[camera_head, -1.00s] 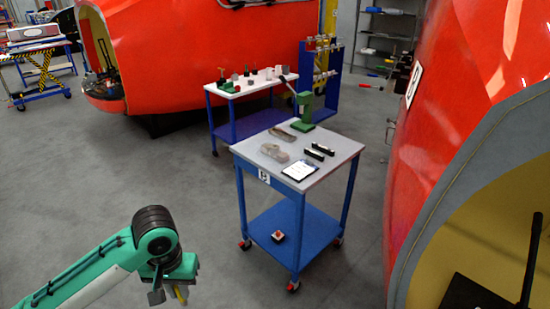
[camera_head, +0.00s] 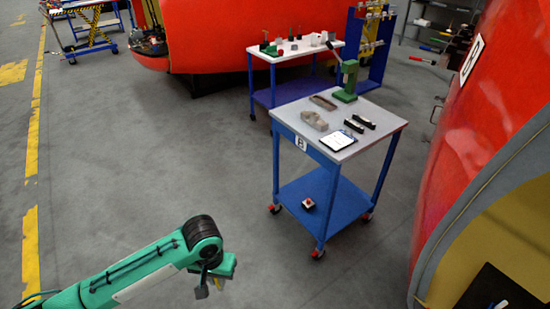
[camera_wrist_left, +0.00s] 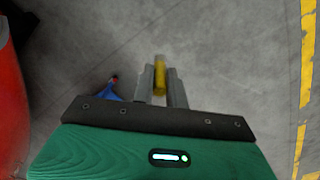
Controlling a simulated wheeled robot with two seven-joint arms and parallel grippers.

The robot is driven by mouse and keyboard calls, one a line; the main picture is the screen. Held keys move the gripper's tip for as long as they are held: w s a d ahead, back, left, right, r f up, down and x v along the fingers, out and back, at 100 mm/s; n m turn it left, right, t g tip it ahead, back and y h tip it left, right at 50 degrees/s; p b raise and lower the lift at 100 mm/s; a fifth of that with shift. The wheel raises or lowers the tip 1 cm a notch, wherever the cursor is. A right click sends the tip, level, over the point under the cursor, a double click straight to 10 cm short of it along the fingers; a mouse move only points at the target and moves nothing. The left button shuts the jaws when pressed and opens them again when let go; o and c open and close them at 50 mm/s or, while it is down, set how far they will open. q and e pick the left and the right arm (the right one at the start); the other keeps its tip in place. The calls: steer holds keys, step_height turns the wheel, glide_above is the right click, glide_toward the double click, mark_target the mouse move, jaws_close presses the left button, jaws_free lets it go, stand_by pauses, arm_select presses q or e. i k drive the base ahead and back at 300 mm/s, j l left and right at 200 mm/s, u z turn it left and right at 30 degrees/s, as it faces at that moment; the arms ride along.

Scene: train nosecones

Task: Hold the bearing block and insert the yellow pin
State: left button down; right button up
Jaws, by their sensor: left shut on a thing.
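My left gripper (camera_wrist_left: 160,92) is shut on the yellow pin (camera_wrist_left: 160,76), which stands between its two grey fingers in the left wrist view. In the head view this gripper (camera_head: 216,284) is low, left of the blue-legged table and over open floor; the pin hardly shows there. I cannot make out the bearing block for sure. Grey-brown pieces (camera_head: 314,121) and two black pieces (camera_head: 359,123) lie on the near table (camera_head: 375,146). My right gripper is not in view.
A green press (camera_head: 347,82) and a tablet (camera_head: 338,140) are on the near table. A second table (camera_head: 275,54) with several small parts stands behind. A red train nosecone (camera_head: 480,135) closes off the right. Grey floor is free at the left, with yellow lines (camera_head: 31,235).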

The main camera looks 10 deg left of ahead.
mark_target(314, 121)
steer(key=i+j+z, duration=0.3)
steer(key=i+j, duration=0.25)
steer(key=i, duration=0.2)
steer(key=i+j+z, duration=0.25)
steer(key=i+j, duration=0.45)
steer(key=i+j+z, duration=0.3)
steer(key=i+j, duration=0.35)
steer(key=j, duration=0.25)
